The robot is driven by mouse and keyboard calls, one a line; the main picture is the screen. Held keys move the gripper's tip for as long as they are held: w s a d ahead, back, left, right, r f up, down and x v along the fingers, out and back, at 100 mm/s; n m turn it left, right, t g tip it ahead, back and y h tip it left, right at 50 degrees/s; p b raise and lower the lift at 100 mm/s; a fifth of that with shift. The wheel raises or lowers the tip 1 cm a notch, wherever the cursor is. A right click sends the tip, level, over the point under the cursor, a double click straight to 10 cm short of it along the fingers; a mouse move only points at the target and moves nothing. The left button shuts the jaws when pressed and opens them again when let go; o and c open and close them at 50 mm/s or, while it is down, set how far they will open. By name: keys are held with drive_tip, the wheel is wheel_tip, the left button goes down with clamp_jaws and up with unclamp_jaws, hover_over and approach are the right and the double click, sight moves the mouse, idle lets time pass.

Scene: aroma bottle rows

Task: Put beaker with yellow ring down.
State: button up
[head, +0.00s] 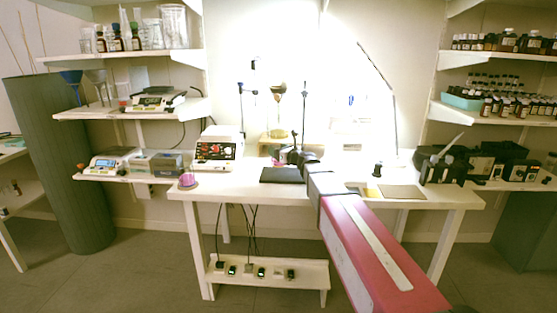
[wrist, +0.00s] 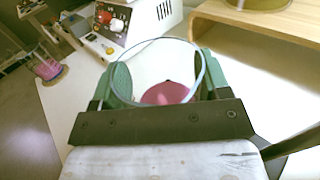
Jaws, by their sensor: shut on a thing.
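My gripper (wrist: 160,76) is shut on a clear glass beaker (wrist: 158,62), its green-padded fingers on either side of the glass. The beaker has a round open rim and pink in its lower part. I cannot make out a yellow ring on it, and its base is hidden behind the gripper body. I cannot tell whether the beaker touches the table.
A wooden stand (wrist: 255,27) is at the upper right.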

drive_tip(key=shift+f, duration=2)
drive_tip(key=shift+f, duration=0.1)
drive_tip(key=o, duration=1.1)
drive_tip(key=shift+s+d, duration=0.1)
drive_tip(key=shift+s, duration=0.05)
drive_tip(key=v, duration=1.1)
drive_tip(key=shift+s+d, duration=0.25)
